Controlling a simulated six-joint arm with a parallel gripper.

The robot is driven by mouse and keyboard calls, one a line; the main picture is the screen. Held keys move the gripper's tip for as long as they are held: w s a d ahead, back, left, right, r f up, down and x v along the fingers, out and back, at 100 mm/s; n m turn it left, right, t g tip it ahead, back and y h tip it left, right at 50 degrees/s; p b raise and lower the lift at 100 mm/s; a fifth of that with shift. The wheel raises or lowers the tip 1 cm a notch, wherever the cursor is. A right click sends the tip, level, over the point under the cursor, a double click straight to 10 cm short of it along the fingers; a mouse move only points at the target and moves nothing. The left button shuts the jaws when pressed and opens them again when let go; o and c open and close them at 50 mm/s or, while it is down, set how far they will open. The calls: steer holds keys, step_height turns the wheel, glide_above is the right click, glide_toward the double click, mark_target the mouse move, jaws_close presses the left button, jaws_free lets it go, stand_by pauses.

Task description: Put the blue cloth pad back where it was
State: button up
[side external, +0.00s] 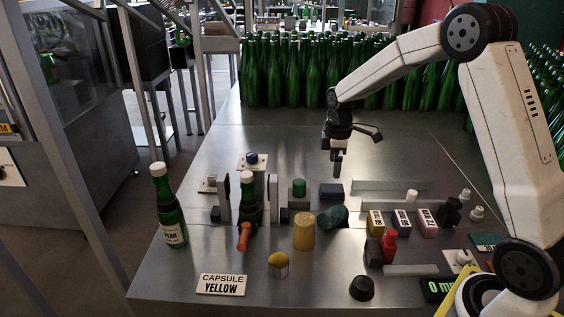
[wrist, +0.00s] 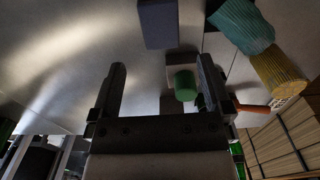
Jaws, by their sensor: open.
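The dark blue pad (side external: 331,191), a small flat block, lies on the metal table to the right of a green-topped block (side external: 299,188). In the wrist view the pad (wrist: 158,24) is at the top middle, ahead of the fingers and not between them. My gripper (side external: 337,168) points down over the table, slightly above and behind the pad in the side view. In the wrist view my gripper (wrist: 160,90) has its two fingers wide apart, with nothing held between them.
A teal ribbed roll (side external: 332,218) and a yellow ribbed roll (side external: 304,231) are close in front of the pad. A labelled green bottle (side external: 171,212) stands left. Coloured boxes (side external: 401,223) stand right. Many green bottles (side external: 290,75) line the back.

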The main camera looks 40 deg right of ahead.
steer(key=shift+r, duration=1.7)
steer(key=s+a+m, duration=0.1)
steer(key=s+a, duration=0.1)
steer(key=s+a+f+m, duration=0.1)
steer(key=s+a, duration=0.1)
steer(key=a, duration=0.1)
steer(key=s+a+f+m+t, duration=0.1)
steer(key=s+a+m, duration=0.1)
steer(key=s, duration=0.1)
steer(key=shift+a, duration=0.4)
steer(key=s+a+f+m+t, duration=0.1)
steer(key=s+a+m, duration=0.4)
steer(key=s, duration=0.5)
steer(key=shift+s+a+f+t, duration=0.15)
steer(key=shift+a+f+t, duration=0.2)
steer(key=shift+f, duration=0.55)
